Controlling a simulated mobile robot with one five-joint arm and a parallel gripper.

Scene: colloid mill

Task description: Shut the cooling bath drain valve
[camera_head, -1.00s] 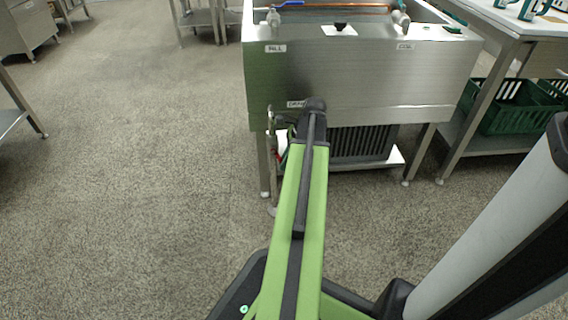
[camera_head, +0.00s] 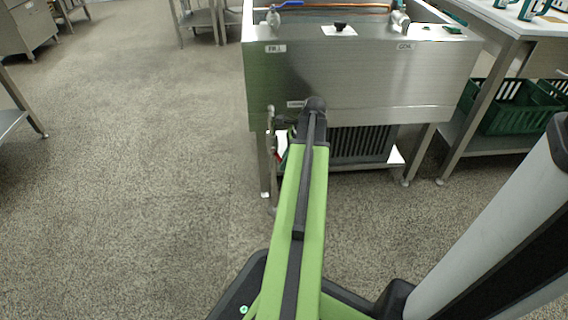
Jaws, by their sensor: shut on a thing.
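The cooling bath (camera_head: 360,75) is a stainless steel tank on legs, ahead of me. A bit of red shows next to the pipe, probably part of the drain valve (camera_head: 278,155); most of the valve is hidden by my arm. My green arm reaches forward to this spot. My gripper (camera_head: 285,122) shows only as a dark part at the arm's far end, close to the pipe. Its fingertips and what they hold cannot be made out clearly.
A fill valve with a blue handle (camera_head: 289,5) and a coil valve (camera_head: 400,20) sit on the bath's top edge. A dark finned unit (camera_head: 360,143) stands on the shelf below. A bench with green crates (camera_head: 510,108) is at right. Floor at left is clear.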

